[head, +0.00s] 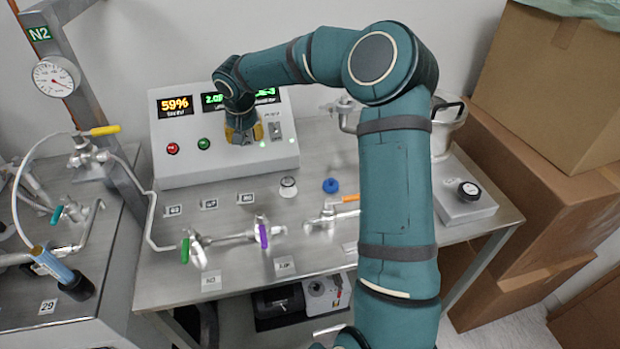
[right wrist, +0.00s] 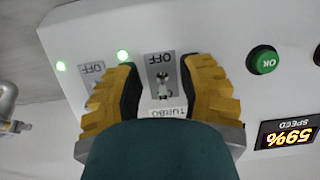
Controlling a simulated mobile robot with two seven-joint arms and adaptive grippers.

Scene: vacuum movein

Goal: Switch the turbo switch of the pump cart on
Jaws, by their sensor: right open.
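The control box (head: 185,150) of the pump cart stands at the back of the metal table. My right gripper (head: 242,132) is at its front panel, with yellow fingers pointing at it. In the right wrist view, which is upside down, the turbo switch (right wrist: 162,78) is a small metal toggle on a grey plate marked OFF and TURBO. My right gripper (right wrist: 164,88) is open, one finger on each side of this toggle, with gaps showing. I cannot tell which way the lever leans. The gripper hides the turbo switch in the head view. My left gripper is not in view.
A second switch plate (head: 274,130) is close beside the gripper. Two green lamps are lit. A red button (head: 172,148) and a green button (head: 204,144) are to the left. Pipes with coloured valve handles cross the table front. Cardboard boxes (head: 520,160) stand right.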

